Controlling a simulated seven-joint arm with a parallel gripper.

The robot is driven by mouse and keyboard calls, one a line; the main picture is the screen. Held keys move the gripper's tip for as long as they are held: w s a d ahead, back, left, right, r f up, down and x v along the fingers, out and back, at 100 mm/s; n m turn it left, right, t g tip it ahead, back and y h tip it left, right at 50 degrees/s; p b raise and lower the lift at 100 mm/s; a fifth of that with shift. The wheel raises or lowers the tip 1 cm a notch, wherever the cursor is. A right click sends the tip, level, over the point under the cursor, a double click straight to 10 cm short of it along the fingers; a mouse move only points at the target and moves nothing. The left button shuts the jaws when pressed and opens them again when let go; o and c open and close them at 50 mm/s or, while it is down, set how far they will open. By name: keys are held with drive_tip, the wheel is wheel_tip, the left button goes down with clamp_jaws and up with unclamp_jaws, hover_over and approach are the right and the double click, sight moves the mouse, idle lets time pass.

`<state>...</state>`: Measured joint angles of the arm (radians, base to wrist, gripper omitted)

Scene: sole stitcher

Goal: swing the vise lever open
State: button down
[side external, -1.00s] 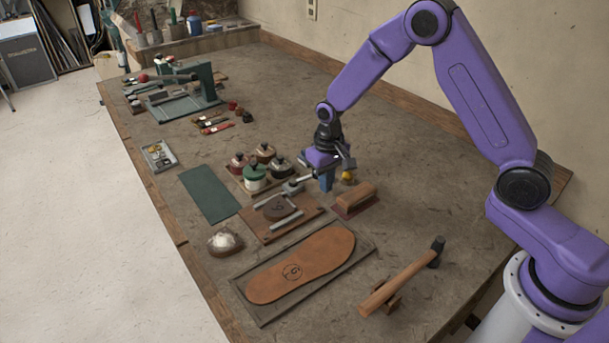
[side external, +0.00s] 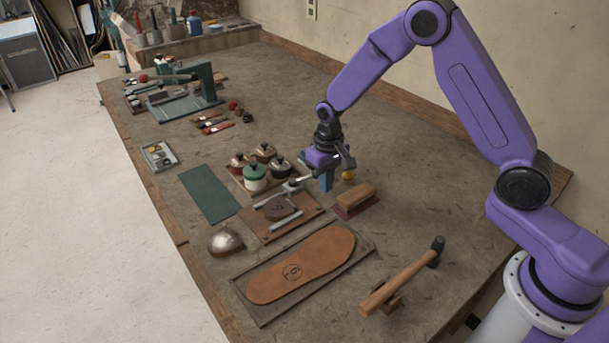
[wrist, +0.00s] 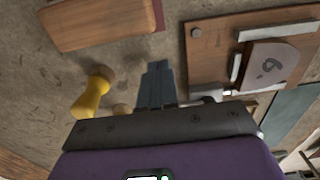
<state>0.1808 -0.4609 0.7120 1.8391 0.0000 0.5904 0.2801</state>
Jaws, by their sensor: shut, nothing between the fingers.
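The vise is a wooden board (side external: 250,222) with metal bars and a round brown leather piece (side external: 280,208) between them. In the wrist view the board (wrist: 212,62) is at upper right, with the pale-looking leather piece (wrist: 268,68) on it. A slim metal lever (side external: 305,181) sticks out from the vise's far end toward my gripper. My gripper (side external: 326,184) is shut and empty, pointing down just right of this lever. Its blue fingers (wrist: 157,76) show left of the board in the wrist view. I cannot tell whether they touch the lever, whose end is partly hidden.
A wooden brush block (side external: 354,197) stands right of the vise, and a yellow-handled tool (side external: 348,175) is close beside my gripper. Lidded pots (side external: 255,176) crowd the left side. A sole tray (side external: 262,314) and a hammer (side external: 405,277) lie in front.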

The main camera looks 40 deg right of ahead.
drive_tip(key=shift+w+d, duration=0.2)
drive_tip(key=shift+w, duration=0.45)
drive_tip(key=shift+w+d, duration=0.15)
drive_tip(key=shift+w, duration=0.6)
drive_tip(key=shift+w+a, duration=0.1)
drive_tip(key=shift+w, duration=1.3)
drive_tip(key=shift+w+a, duration=0.45)
drive_tip(key=shift+w, duration=0.5)
